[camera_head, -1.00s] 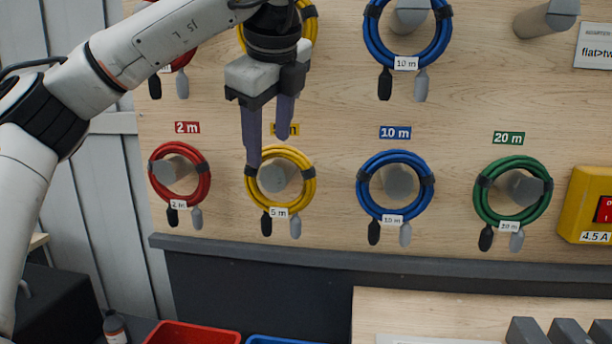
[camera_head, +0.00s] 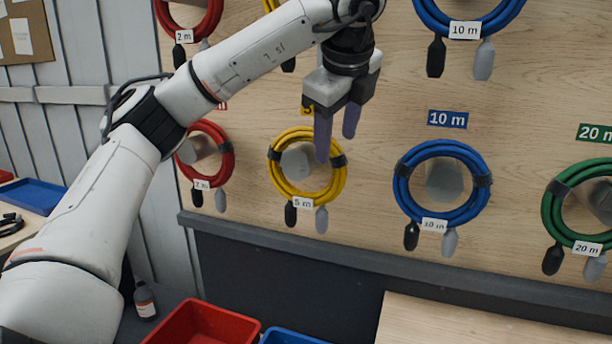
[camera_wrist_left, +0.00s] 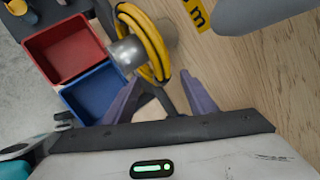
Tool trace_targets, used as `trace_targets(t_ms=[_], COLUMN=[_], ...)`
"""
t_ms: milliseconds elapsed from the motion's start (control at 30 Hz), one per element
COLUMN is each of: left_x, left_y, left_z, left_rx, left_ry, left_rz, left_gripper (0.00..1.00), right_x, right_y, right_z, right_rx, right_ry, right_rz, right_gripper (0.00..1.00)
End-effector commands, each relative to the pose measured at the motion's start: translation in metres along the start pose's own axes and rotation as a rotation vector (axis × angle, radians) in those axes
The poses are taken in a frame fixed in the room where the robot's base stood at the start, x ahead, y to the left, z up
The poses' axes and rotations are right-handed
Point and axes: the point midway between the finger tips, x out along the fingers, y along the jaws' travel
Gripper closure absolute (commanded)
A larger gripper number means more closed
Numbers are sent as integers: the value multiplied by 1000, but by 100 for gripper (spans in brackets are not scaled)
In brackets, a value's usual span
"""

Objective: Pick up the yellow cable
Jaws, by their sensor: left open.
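The yellow cable (camera_head: 307,189) is a coil with black ties and a "5 m" tag, hung on a grey peg (camera_head: 297,161) in the lower row of the wooden board. Its black and grey plugs hang below. My left gripper (camera_head: 337,146) is open, its purple fingers pointing down at the upper right part of the coil in the head view. In the left wrist view the yellow cable (camera_wrist_left: 148,43) lies ahead of the open left gripper (camera_wrist_left: 160,92), with nothing between the fingers but a dark tie or plug beyond. Contact cannot be told. My right gripper is not in view.
A red coil (camera_head: 228,155) hangs to the left, blue (camera_head: 464,211) and green (camera_head: 554,224) coils to the right. More coils hang above. A dark ledge (camera_head: 350,256) runs below. A red bin (camera_head: 250,325) and a blue bin (camera_head: 290,337) stand under it.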

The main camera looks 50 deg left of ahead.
Motion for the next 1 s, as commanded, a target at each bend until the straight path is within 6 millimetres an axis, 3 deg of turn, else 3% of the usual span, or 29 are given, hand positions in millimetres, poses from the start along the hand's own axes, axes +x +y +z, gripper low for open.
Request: trace_targets(t_ms=[200,567,867,1000], left_x=[31,37,37,37], left_y=[3,2,2,2], left_z=[-1,0,0,0], left_rx=[1,-1,-1,-1], left_ry=[1,0,0,0], left_rz=[4,1,1,1], left_gripper=[49,49,99,100], right_x=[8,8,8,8], right_y=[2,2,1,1], right_z=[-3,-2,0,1], right_rx=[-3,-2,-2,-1], right_ry=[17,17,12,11], right_rz=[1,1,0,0], right_gripper=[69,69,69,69])
